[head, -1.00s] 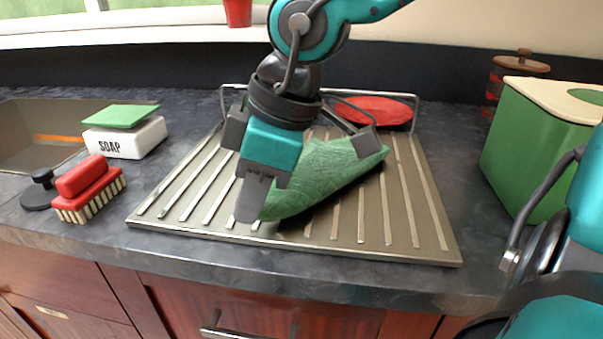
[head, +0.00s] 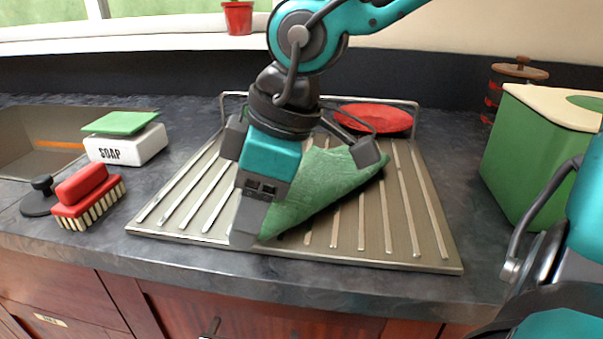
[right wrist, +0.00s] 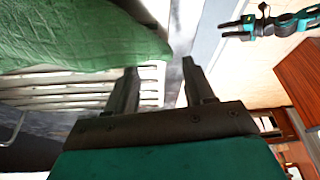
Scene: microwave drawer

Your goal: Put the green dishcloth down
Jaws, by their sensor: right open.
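The green dishcloth (head: 325,185) lies folded and slanting over the ribbed metal drainboard (head: 436,222), and its near corner is beside my right gripper. My right gripper (head: 247,222) points down over the left part of the board, and its wrist hides some of the cloth. In the right wrist view the two fingers of this gripper (right wrist: 158,85) stand apart with nothing between them. The cloth (right wrist: 75,38) is to their left there, with the board's ribs (right wrist: 60,92) below it. A small teal and dark gripper (right wrist: 240,28), likely my left, shows far off at the upper right.
A white soap box (head: 128,147) with a green sponge (head: 120,122) and a red brush (head: 88,196) stand left of the board, near the sink (head: 35,140). A red round item (head: 375,118) lies behind. A green canister (head: 535,150) stands right.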

